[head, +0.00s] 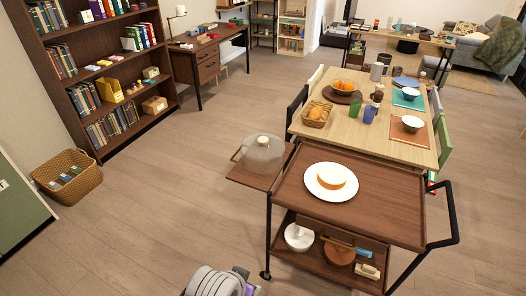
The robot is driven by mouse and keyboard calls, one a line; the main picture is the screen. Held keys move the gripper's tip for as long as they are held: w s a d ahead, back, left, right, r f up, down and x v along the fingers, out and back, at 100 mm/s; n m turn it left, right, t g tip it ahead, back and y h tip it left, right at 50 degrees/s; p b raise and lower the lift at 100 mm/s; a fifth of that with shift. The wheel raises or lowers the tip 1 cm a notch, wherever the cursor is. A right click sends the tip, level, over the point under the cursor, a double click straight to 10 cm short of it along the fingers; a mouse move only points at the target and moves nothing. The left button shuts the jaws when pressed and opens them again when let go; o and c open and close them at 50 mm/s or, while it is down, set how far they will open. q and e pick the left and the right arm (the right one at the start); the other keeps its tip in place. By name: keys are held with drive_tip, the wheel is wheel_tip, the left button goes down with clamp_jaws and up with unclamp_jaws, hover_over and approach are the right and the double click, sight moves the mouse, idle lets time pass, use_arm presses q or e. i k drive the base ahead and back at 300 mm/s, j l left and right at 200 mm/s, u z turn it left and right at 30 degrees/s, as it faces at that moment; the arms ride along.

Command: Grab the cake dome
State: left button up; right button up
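The cake dome (263,154) is a clear, see-through cover with a small knob on top. It sits on the side leaf at the left end of a dark wooden serving cart (390,205). A grey ribbed part with dark and purple bits shows at the bottom edge, probably part of my own arm. No gripper fingers can be made out, and nothing touches the dome.
A dining table (340,130) with bowls, cups and a bread basket (318,114) stands just behind the cart. The cart's black handle (450,212) juts out right. Its lower shelf holds a white dish (299,237) and other items. The floor left of the cart is clear.

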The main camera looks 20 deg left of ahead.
sight(262, 153)
drive_tip(key=i, duration=0.4)
drive_tip(key=i+u, duration=0.6)
drive_tip(key=u, duration=1.65)
